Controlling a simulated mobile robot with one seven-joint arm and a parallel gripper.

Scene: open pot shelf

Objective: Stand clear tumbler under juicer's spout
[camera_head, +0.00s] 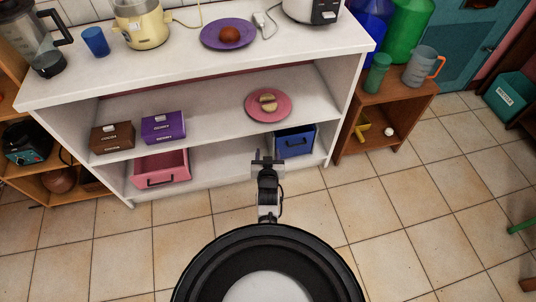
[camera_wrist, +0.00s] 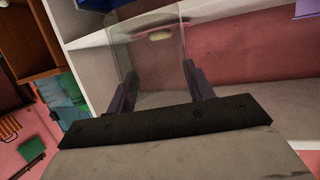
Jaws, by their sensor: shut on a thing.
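The clear tumbler (camera_wrist: 150,65) shows in the wrist view between the two dark fingers of my gripper (camera_wrist: 160,88), which is shut on it. In the head view my gripper (camera_head: 267,160) is in front of the white shelf unit, below the countertop; the tumbler is too faint to make out there. A cream-yellow appliance (camera_head: 146,26), which looks like the juicer, stands on the countertop at the upper left. Its top is cut off by the frame, and its spout is hard to make out.
On the white countertop (camera_head: 190,65), a blue cup (camera_head: 95,41) and a blender (camera_head: 35,40) stand left of the juicer. A purple plate (camera_head: 212,40) with a brown item lies to its right. The middle shelf holds a pink plate (camera_head: 285,108) and boxes. Open floor lies in front.

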